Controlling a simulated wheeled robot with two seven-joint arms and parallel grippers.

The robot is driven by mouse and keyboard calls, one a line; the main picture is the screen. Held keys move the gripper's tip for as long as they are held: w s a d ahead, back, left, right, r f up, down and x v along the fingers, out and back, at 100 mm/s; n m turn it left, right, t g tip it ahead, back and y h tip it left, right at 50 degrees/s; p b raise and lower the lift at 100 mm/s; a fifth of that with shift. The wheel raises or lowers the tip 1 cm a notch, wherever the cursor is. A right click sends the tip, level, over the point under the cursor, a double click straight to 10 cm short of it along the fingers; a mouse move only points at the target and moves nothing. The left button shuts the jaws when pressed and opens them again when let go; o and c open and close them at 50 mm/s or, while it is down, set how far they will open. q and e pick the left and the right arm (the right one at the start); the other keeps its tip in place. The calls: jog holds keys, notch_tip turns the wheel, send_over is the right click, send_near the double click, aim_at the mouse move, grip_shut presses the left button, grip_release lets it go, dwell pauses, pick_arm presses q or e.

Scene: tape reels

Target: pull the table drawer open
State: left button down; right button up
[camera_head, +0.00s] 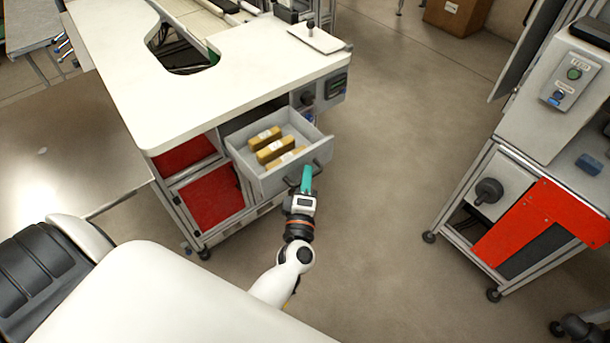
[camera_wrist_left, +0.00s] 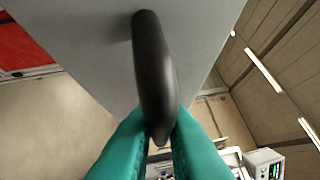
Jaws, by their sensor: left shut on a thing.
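The grey table drawer (camera_head: 291,172) stands pulled out from under the white table (camera_head: 230,95) in the head view. Inside it lie yellow-brown boxes (camera_head: 275,150) with white labels. My left gripper (camera_head: 306,180), with teal fingers, is at the drawer's front. In the left wrist view its fingers (camera_wrist_left: 160,140) are shut on the dark drawer handle (camera_wrist_left: 153,70), with the grey drawer front (camera_wrist_left: 90,45) behind it. In the head view the gripper partly covers the handle. My right gripper is not in view.
Red panels (camera_head: 212,198) sit under the table left of the drawer. A wheeled machine with a red panel (camera_head: 540,225) stands at the right. A cardboard box (camera_head: 458,15) is at the back. The floor (camera_head: 400,150) between table and machine is clear.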

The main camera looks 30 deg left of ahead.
pick_arm(q)
jog(key=c, duration=1.8)
grip_release()
jog(key=shift+o, duration=0.2)
jog(key=b+v, duration=0.2)
jog(key=v, duration=1)
jog(key=shift+b, duration=0.3)
jog(key=shift+f, duration=0.1)
